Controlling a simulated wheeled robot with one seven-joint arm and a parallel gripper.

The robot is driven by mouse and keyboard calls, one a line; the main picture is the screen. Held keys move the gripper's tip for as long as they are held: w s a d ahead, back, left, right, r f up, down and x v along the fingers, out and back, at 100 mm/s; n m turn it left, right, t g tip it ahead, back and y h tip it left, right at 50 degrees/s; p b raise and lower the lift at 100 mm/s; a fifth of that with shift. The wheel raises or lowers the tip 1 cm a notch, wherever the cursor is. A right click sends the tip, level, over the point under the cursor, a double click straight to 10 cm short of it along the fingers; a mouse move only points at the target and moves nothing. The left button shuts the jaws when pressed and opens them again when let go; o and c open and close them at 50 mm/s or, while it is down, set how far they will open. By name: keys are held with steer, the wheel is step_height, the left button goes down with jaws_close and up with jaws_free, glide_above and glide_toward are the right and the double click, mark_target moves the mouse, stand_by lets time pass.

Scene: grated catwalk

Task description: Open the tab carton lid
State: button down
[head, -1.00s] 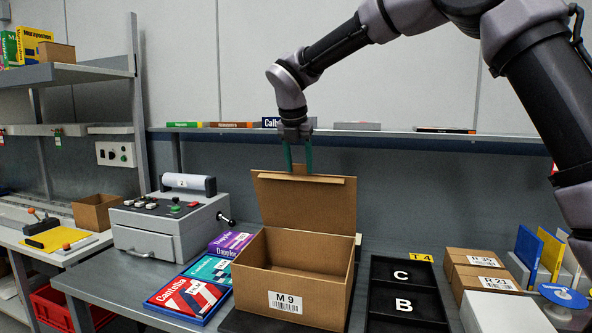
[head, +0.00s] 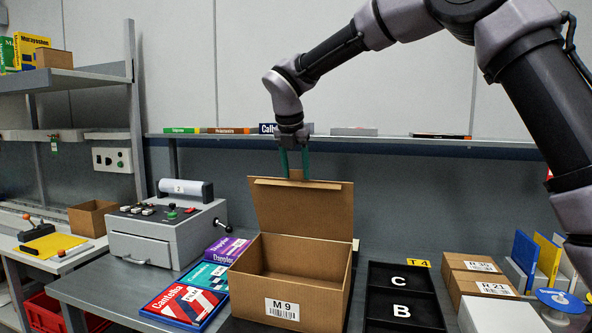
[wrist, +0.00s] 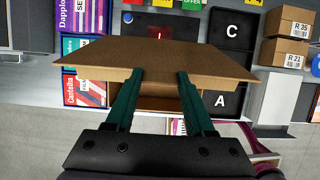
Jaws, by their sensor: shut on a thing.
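The tab carton (head: 292,294), a brown cardboard box labelled M 9, stands on the grey bench with its top open. Its lid (head: 302,212) stands raised at the back edge, leaning slightly backward. My gripper (head: 295,174) is above the lid's top edge, with its green fingers pointing down and shut on the small tab there. In the wrist view the fingers (wrist: 160,78) reach to the lid (wrist: 150,58), which covers much of the carton. The tab itself is mostly hidden between the fingers.
Several books (head: 187,302) and a grey machine (head: 168,232) stand left of the carton. A black tray (head: 400,325) with lettered compartments and small cartons (head: 484,284) are to the right. A wall shelf (head: 400,142) runs behind my gripper.

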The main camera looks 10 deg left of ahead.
steer(key=shift+c, duration=1.2)
jaws_free()
steer(key=v, duration=1.1)
steer(key=shift+f, duration=0.1)
